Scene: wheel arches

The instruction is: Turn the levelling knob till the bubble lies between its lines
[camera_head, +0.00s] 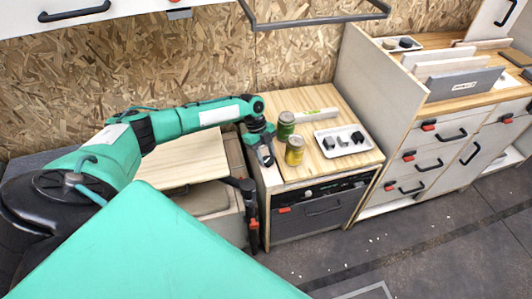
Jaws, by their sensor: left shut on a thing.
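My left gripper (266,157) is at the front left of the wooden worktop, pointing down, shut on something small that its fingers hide. I take this to be the levelling knob, but its shape does not show. A white level bar (317,115) with a yellow-green vial lies along the back of the worktop. The bubble and its lines are too small to make out. My right gripper is not in view.
A green can (286,126) and a yellow can (295,151) stand close right of the gripper. A white tray (327,151) with dark pieces lies further right. A tall side panel (378,90) closes the right.

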